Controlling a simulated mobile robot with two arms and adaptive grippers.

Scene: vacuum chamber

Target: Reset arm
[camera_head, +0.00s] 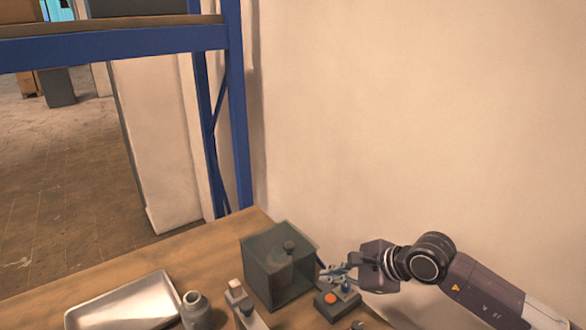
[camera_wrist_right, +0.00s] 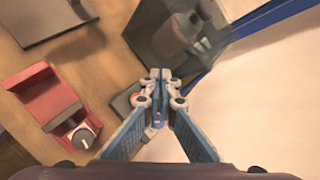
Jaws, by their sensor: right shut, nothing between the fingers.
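My right gripper (camera_head: 333,272) reaches in from the right, low over the table. Its fingers are shut and hold nothing. In the right wrist view the fingertips (camera_wrist_right: 160,76) meet in the middle, close to the near edge of the transparent dark box. That box (camera_head: 262,280) stands on the table just left of the fingertips, with a dark cylindrical thing (camera_head: 282,268) inside. A small control box with an orange button (camera_head: 331,299) sits just below the gripper and is partly hidden by the fingers. I cannot tell whether they touch it. My left gripper is not in view.
A metal tray (camera_head: 128,306), a grey jar (camera_head: 197,312) and a small grey and white device (camera_head: 240,300) stand on the wooden table (camera_head: 215,255). A blue shelf frame (camera_head: 236,110) rises behind. A pale wall (camera_head: 420,120) stands close behind the right arm.

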